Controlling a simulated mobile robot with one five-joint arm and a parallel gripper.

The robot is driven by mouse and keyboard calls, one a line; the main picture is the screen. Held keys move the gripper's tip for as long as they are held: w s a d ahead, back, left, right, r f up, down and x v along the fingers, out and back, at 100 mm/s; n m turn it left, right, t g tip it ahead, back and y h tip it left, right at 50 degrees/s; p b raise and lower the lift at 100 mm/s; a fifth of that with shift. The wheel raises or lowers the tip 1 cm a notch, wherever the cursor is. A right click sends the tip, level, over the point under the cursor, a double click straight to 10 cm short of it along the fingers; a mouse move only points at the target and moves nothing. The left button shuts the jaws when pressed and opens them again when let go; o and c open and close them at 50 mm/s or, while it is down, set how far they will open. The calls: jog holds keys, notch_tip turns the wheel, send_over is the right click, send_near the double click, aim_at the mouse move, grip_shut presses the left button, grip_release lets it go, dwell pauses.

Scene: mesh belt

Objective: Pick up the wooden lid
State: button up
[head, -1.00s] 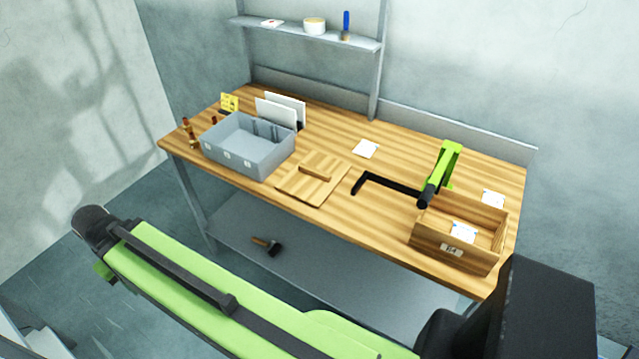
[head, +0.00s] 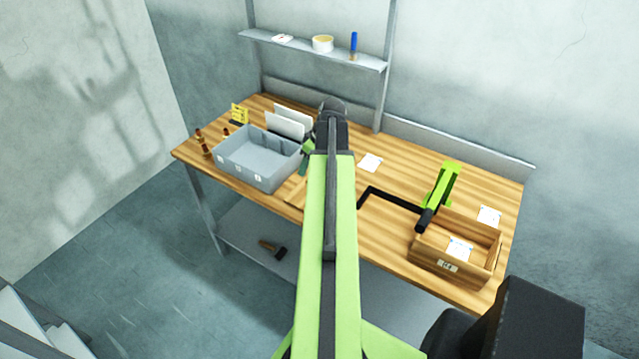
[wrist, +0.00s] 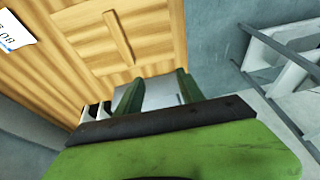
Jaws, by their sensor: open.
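The wooden lid is a flat square board with a bar handle on top. It lies on the workbench and fills the upper left middle of the wrist view, board (wrist: 155,40) and handle (wrist: 118,38). In the head view my arm hides most of the lid, and only a sliver (head: 296,190) shows left of the arm. My gripper's two dark green fingers (wrist: 160,92) are apart with nothing gripped between them. The lid appears beyond the fingertips, not between them. In the head view the gripper is partly hidden by my arm, near the grey bin.
A grey bin (head: 238,172) stands left of the lid, with white panels (head: 290,122) behind it. A black bar (head: 392,196), a green-and-black tool (head: 440,190) and an open wooden box (head: 432,262) are to the right. A shelf (head: 300,48) hangs above the back.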

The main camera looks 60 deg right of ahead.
jog(key=s+d+r, duration=0.2)
jog(key=s+d, duration=0.5)
jog(key=s, duration=0.1)
jog(key=shift+t+h, duration=0.3)
jog(key=shift+t, duration=0.1)
jog(key=b+x, duration=1)
jog(key=x, duration=0.2)
jog(key=shift+f+b, duration=0.1)
jog(key=shift+b, duration=0.2)
jog(key=shift+w+f, duration=0.1)
jog(key=shift+f, duration=0.1)
jog(key=shift+r, duration=0.1)
jog(key=b+x, duration=0.5)
jog(key=shift+a+f, duration=0.1)
jog(key=shift+f, duration=0.15)
jog(key=shift+r, duration=0.15)
grip_shut()
